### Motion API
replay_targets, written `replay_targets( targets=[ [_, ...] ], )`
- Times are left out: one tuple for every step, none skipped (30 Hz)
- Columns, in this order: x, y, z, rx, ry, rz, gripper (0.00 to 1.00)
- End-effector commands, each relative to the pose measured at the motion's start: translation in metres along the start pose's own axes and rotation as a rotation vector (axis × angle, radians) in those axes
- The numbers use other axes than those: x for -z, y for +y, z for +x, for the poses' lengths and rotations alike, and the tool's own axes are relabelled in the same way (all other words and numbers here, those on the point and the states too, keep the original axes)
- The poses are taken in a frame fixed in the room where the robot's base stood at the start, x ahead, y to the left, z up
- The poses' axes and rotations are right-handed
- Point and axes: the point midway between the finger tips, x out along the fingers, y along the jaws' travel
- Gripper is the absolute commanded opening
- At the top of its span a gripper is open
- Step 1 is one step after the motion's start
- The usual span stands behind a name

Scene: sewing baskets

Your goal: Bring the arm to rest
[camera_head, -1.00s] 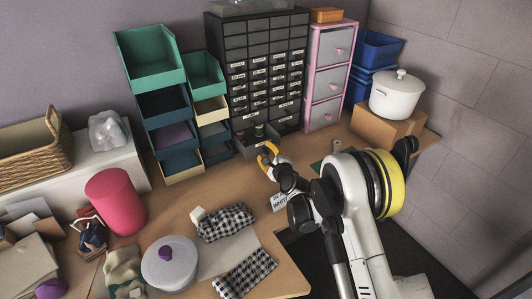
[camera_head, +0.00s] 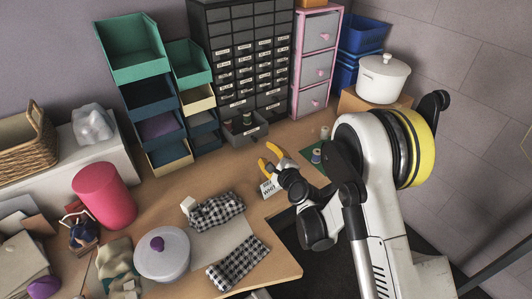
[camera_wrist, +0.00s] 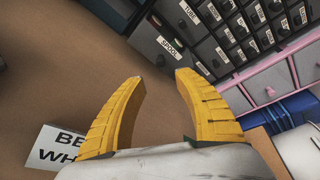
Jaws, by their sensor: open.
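My gripper (camera_head: 267,154) is open with its yellow fingers apart and nothing between them. It is above the brown desk (camera_head: 168,203), in front of the dark drawer cabinet (camera_head: 240,50). It also shows in the wrist view (camera_wrist: 160,78), its fingers pointing toward the cabinet. An open drawer (camera_head: 246,136) at the cabinet's bottom holds small spools and lies apart from my fingertips. In the wrist view a drawer front (camera_wrist: 158,43) bears the label SPOOL. My arm reaches in from the lower right, bent.
A white label card (camera_head: 270,188) stands close beside my gripper. A green mat (camera_head: 312,168) with small spools lies right of it. Checked cloth (camera_head: 238,262), a lidded grey pot (camera_head: 162,262) and a pink cylinder (camera_head: 104,196) occupy the left. Bare desk lies between.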

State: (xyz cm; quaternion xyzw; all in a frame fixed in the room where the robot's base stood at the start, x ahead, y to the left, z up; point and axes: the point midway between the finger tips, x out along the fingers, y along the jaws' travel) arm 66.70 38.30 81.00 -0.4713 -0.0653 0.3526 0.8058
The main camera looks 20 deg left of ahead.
Motion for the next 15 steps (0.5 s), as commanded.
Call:
replay_targets(
  targets=[
    [0.0,0.0,0.0,0.0,0.0,0.0,0.38],
    [0.0,0.0,0.0,0.0,0.0,0.0,0.38],
    [0.0,0.0,0.0,0.0,0.0,0.0,0.38],
    [0.0,0.0,0.0,0.0,0.0,0.0,0.38],
    [0.0,0.0,0.0,0.0,0.0,0.0,0.38],
    [0.0,0.0,0.0,0.0,0.0,0.0,0.38],
    [0.0,0.0,0.0,0.0,0.0,-0.001,0.38],
    [0.0,-0.001,0.0,-0.001,0.001,-0.004,0.38],
    [0.0,-0.004,-0.001,-0.002,0.003,-0.012,0.38],
    [0.0,-0.007,-0.002,-0.004,0.006,-0.022,0.38],
    [-0.001,-0.011,-0.004,-0.006,0.01,-0.035,0.38],
    [-0.001,-0.019,-0.008,-0.012,0.017,-0.063,0.38],
    [-0.002,-0.027,-0.012,-0.019,0.024,-0.089,0.38],
    [-0.002,-0.036,-0.016,-0.026,0.034,-0.124,0.38],
    [-0.002,-0.05,-0.025,-0.039,0.047,-0.176,0.38]
  ],
)
